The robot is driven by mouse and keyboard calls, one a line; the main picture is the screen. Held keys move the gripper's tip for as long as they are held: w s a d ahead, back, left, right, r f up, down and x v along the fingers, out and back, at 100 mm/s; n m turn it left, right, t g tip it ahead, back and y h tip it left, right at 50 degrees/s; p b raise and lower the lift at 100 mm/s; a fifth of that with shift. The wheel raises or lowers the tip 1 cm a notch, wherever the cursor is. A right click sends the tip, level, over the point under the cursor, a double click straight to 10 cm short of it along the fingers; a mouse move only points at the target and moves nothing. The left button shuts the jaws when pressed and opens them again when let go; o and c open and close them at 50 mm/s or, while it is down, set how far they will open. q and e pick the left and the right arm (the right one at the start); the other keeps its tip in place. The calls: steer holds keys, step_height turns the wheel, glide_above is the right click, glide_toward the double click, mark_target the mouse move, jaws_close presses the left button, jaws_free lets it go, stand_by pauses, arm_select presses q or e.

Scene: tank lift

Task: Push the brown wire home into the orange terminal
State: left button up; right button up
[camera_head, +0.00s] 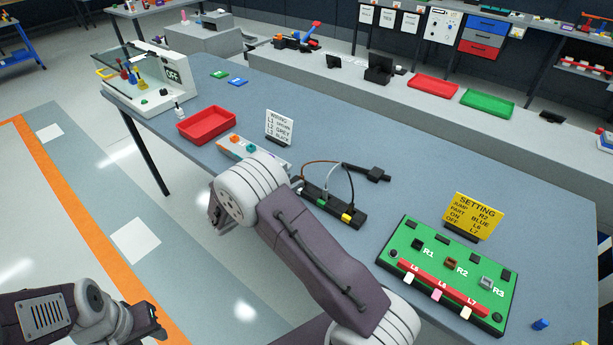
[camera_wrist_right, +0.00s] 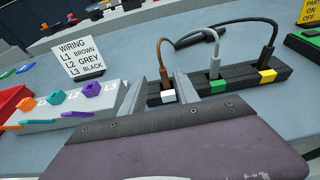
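The brown wire (camera_head: 322,162) arches from the black plug block to the black strip (camera_head: 329,203); in the right wrist view the brown wire (camera_wrist_right: 182,42) ends in a dark plug above the strip's white marker. The orange terminal (camera_head: 234,139) is at one end of the grey box; in the right wrist view the orange terminal (camera_wrist_right: 27,104) is at the far left. My right gripper (camera_wrist_right: 167,84) has its fingers apart on either side of the brown wire's plug, with gaps visible. My left gripper (camera_head: 154,324) is low at the left, away from the table, its jaw opening unclear.
A wiring card (camera_head: 279,128) stands behind the grey box (camera_head: 262,156), which also has teal and purple terminals. A grey wire (camera_wrist_right: 214,44) and a black wire (camera_wrist_right: 269,32) rise beside the brown one. A red tray (camera_head: 206,124) and green board (camera_head: 440,275) flank this area.

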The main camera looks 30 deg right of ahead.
mark_target(306, 181)
steer(key=shift+d, duration=0.35)
steer(key=x, duration=0.2)
steer(key=p+x, duration=0.1)
steer(key=x, duration=0.4)
steer(key=shift+s+f, duration=0.25)
steer(key=shift+s, duration=0.05)
steer(key=shift+w+d+f, duration=0.25)
steer(key=shift+d, duration=0.2)
steer(key=shift+a+r, duration=0.1)
jaws_close()
